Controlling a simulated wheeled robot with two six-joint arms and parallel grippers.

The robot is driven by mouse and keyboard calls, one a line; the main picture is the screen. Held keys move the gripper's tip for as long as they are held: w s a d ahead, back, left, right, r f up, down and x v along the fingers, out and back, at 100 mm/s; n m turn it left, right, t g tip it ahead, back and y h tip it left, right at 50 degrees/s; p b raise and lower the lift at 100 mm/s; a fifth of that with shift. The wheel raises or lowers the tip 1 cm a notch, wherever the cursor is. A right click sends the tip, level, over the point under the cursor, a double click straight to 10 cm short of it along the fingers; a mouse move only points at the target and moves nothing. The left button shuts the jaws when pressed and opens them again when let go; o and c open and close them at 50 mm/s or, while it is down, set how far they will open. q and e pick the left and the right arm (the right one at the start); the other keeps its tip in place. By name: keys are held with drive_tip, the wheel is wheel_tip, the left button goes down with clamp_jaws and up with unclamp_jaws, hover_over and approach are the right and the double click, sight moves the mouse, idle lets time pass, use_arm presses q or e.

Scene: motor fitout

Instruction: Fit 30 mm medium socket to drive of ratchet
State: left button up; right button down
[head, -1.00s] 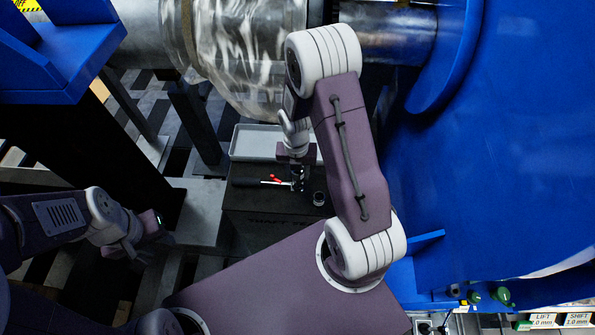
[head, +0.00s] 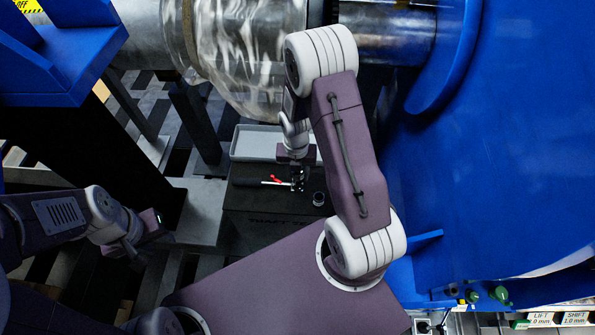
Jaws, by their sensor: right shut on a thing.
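The ratchet (head: 251,183) lies across the top of a dark box, its handle pointing left, with red parts (head: 277,179) near its middle. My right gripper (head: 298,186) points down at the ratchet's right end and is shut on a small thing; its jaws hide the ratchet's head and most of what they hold. A small round socket (head: 318,198) stands on the box just right of the jaws, apart from them; its size cannot be read. My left gripper (head: 152,240) hangs at the lower left, away from the box; its jaws are too dark to judge.
The dark box (head: 262,207) carries a grey tray (head: 252,143) at its back. A clear-covered shaft (head: 235,55) hangs above and behind. A large blue housing (head: 510,150) closes off the right. A dark upright (head: 194,118) stands left of the box.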

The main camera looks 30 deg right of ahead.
drive_tip(key=shift+f+b, duration=0.7)
drive_tip(key=shift+f, duration=0.75)
idle(0.5)
idle(0.3)
drive_tip(key=c, duration=0.8)
unclamp_jaws()
wheel_tip(320, 180, up, 9)
drive_tip(key=shift+a+p, duration=0.1)
drive_tip(key=shift+p, duration=0.65)
drive_tip(key=shift+r, duration=0.1)
